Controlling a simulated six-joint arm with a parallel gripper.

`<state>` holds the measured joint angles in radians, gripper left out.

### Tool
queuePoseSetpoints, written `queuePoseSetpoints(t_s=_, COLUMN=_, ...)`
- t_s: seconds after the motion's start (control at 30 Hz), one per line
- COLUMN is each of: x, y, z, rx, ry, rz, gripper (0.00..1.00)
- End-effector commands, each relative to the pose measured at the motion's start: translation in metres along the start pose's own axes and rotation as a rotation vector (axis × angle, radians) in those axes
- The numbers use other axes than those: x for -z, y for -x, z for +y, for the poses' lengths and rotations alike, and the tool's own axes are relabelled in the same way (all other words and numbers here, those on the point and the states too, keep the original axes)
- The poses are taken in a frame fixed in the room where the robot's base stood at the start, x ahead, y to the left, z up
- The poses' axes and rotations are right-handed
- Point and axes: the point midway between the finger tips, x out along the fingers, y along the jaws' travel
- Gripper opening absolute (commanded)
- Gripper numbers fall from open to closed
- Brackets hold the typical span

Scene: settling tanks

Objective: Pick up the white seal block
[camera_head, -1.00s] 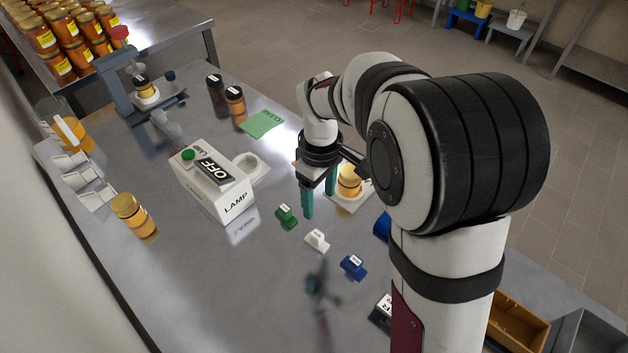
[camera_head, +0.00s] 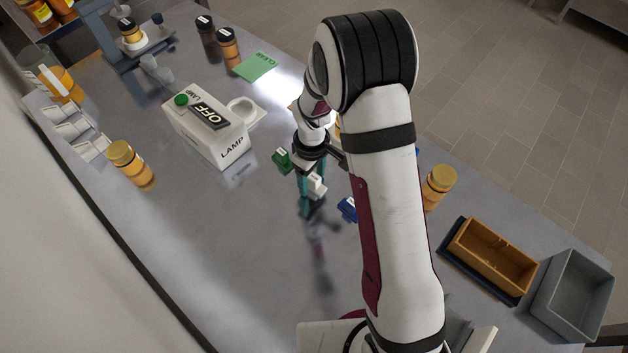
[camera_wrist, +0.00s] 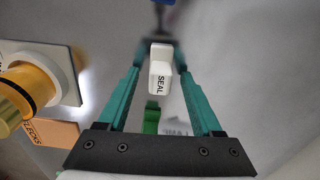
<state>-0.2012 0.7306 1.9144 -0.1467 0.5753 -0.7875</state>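The white seal block (camera_head: 317,185) stands on the grey metal table beneath my wrist, partly covered by my fingers in the head view. In the wrist view the seal block (camera_wrist: 159,72) shows its "SEAL" label between my two teal fingers. My gripper (camera_wrist: 159,70) is open and points down, with a finger on each side of the block and a small gap visible at each side. My gripper (camera_head: 311,190) also shows in the head view. I cannot tell how far the fingertips are above the table.
A green block (camera_head: 283,161) and a blue block (camera_head: 347,209) stand close on either side. The lamp box (camera_head: 208,130) is to the left. A honey jar (camera_head: 438,187), a brown tray (camera_head: 492,256) and a grey bin (camera_head: 572,296) are to the right. The front table is clear.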

Motion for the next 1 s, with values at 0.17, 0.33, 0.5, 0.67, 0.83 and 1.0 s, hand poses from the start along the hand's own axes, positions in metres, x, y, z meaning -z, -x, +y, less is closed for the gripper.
queuePoseSetpoints(t_s=0.17, x=0.000, y=0.000, z=0.000, rx=0.000, ry=0.000, rz=0.000, gripper=0.32)
queuePoseSetpoints(t_s=0.33, x=0.000, y=0.000, z=0.000, rx=0.000, ry=0.000, rz=0.000, gripper=0.02)
queuePoseSetpoints(t_s=0.5, x=0.000, y=0.001, z=0.000, rx=0.000, ry=0.000, rz=0.000, gripper=0.00)
queuePoseSetpoints(t_s=0.67, x=0.000, y=0.001, z=0.000, rx=0.000, ry=0.000, rz=0.000, gripper=0.00)
queuePoseSetpoints(t_s=0.83, x=0.001, y=0.013, z=0.001, rx=-0.002, ry=0.001, rz=0.002, gripper=0.00)
queuePoseSetpoints(t_s=1.0, x=0.001, y=0.044, z=0.001, rx=-0.003, ry=0.000, rz=0.004, gripper=0.00)
